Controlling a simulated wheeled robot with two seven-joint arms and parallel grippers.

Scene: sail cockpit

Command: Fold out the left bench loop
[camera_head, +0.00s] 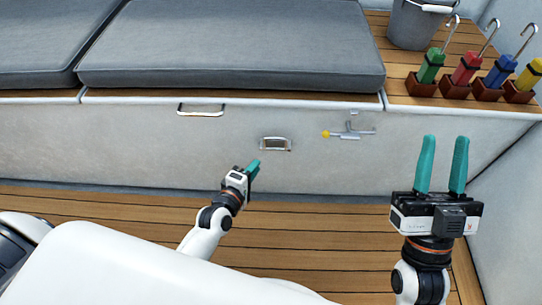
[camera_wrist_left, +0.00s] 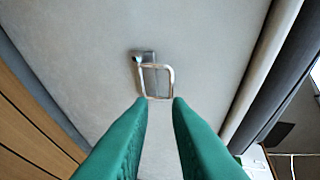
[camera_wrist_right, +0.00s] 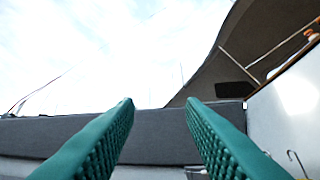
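A small metal loop (camera_head: 275,144) sits on a plate on the white bench front, below the cushion edge. In the left wrist view the squarish loop (camera_wrist_left: 172,80) appears near the middle, beside its bracket; its near end lines up with the gap between the fingertips. How far it is folded out is hard to tell. My left gripper (camera_head: 254,167) is open, just below and left of the loop in the head view; contact does not show. My right gripper (camera_head: 441,165) is open and empty, raised at the right, away from the loop.
A metal handle (camera_head: 200,112) is on the upper bench edge, left of the loop. A latch with a yellow knob (camera_head: 347,133) is to its right. Grey cushions (camera_head: 230,45) cover the bench. A bucket (camera_head: 412,25) and coloured winch handles (camera_head: 466,68) stand at right.

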